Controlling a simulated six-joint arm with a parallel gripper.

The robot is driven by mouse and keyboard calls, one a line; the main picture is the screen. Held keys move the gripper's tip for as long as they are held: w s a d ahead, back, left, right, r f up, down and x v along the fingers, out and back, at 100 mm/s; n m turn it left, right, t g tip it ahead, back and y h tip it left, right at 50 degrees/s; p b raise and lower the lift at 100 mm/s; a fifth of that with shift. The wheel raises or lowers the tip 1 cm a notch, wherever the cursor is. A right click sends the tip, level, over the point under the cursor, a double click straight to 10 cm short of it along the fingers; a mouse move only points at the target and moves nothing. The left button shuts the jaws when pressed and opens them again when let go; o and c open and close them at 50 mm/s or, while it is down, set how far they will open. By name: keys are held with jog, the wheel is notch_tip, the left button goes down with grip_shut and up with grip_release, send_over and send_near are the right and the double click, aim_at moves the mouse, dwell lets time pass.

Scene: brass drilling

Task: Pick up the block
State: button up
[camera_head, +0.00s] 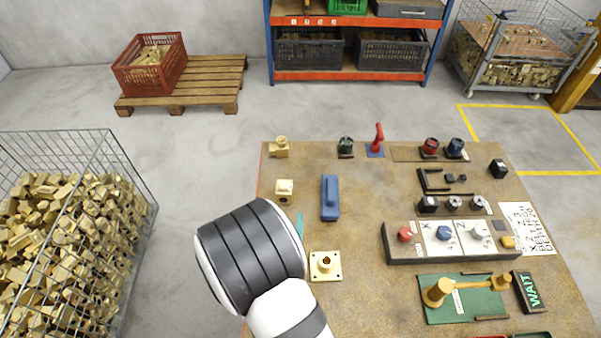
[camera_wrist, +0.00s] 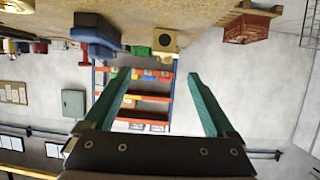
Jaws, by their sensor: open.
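A brass block (camera_head: 284,187) with a round hole in its front face stands on the left part of the brown worktable. A brass block with a dark hole (camera_wrist: 165,42) also shows in the wrist view, near the table edge and beyond the fingertips. My gripper (camera_wrist: 159,75) is open, with two teal fingers spread wide and nothing between them. In the head view my arm covers the table's front left, and a strip of a teal finger shows beside it, nearer the camera than the block.
A blue object (camera_head: 330,198) stands right of the block, and a brass fitting (camera_head: 279,147) lies behind it. A square brass flange (camera_head: 325,266) is nearer the front. A button panel (camera_head: 450,242) and a green mat (camera_head: 462,301) occupy the right. A wire bin (camera_head: 128,180) stands left.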

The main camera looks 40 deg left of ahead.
aim_at(283, 194)
jog(key=x, duration=0.7)
jog(key=shift+w+f, duration=0.1)
jog(key=x, duration=0.5)
jog(key=shift+a+f, duration=0.2)
jog(key=shift+a, duration=0.2)
grip_shut()
jog(key=shift+r, duration=0.1)
